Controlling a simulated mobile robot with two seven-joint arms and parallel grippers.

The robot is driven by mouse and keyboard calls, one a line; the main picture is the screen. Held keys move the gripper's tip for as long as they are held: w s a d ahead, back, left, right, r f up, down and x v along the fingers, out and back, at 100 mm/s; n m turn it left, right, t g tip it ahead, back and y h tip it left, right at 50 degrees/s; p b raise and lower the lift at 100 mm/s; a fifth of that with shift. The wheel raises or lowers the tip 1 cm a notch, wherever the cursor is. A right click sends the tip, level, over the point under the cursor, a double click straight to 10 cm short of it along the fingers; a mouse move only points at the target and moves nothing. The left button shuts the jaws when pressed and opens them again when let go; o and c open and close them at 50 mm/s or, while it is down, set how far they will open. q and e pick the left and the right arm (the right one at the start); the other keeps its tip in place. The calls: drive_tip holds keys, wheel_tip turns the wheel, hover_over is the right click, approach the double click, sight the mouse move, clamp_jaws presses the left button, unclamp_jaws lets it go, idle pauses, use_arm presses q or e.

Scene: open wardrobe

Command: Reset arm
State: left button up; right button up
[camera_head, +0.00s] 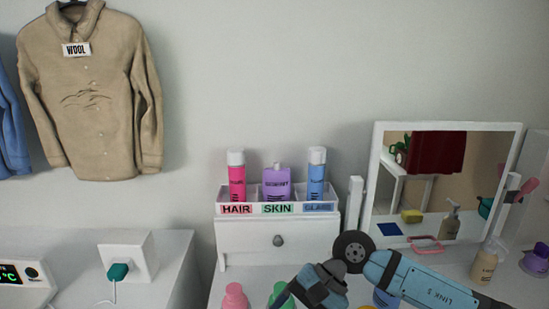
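My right arm (425,281), light blue with dark joints, comes in from the lower right above the vanity top. Its wrist part bends down toward the bottom edge, and no fingertips of my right gripper show. My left arm and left gripper are not in view. I see nothing held in this view.
A white organiser (278,239) holds a pink bottle (236,180), purple bottle (277,185) and blue bottle (316,175) behind HAIR, SKIN and third labels. A mirror (374,190) and tan pump bottle (484,266) stand right. Pink (235,296) and green items sit near my wrist.

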drive_tip(key=s+a+r+m+t+y, duration=0.25)
drive_tip(key=s+a+m+y, duration=0.2)
drive_tip(key=m+y, duration=0.85)
drive_tip(key=w+d+f+m+t+h, duration=0.2)
drive_tip(key=d+f+m+t+h, duration=0.5)
drive_tip(key=m, duration=1.1)
drive_tip(key=w+d+f+m+t+h, duration=0.2)
drive_tip(key=d+f+m+t+h, duration=0.1)
drive_tip(key=m+t, duration=1.15)
drive_tip(key=s+d+f+m+g+h, duration=0.45)
drive_tip(key=s+f+m, duration=0.25)
drive_tip(key=f+m, duration=0.3)
drive_tip(key=s+d+f+m+g+h, duration=0.45)
drive_tip(key=s+f+m, duration=0.35)
drive_tip(key=f+m, duration=0.2)
wheel_tip(320, 180, up, 12)
drive_tip(key=d+p, duration=0.1)
drive_tip(key=p, duration=1.3)
drive_tip(key=shift+s+d+n+y, duration=0.2)
drive_tip(key=shift+d+n+y, duration=0.1)
drive_tip(key=shift+d+n, duration=0.05)
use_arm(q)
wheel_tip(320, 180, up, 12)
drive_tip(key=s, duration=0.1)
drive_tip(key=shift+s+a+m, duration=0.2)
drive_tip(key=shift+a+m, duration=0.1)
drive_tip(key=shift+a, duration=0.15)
use_arm(e)
drive_tip(key=shift+r, duration=0.1)
drive_tip(key=shift+c, duration=0.4)
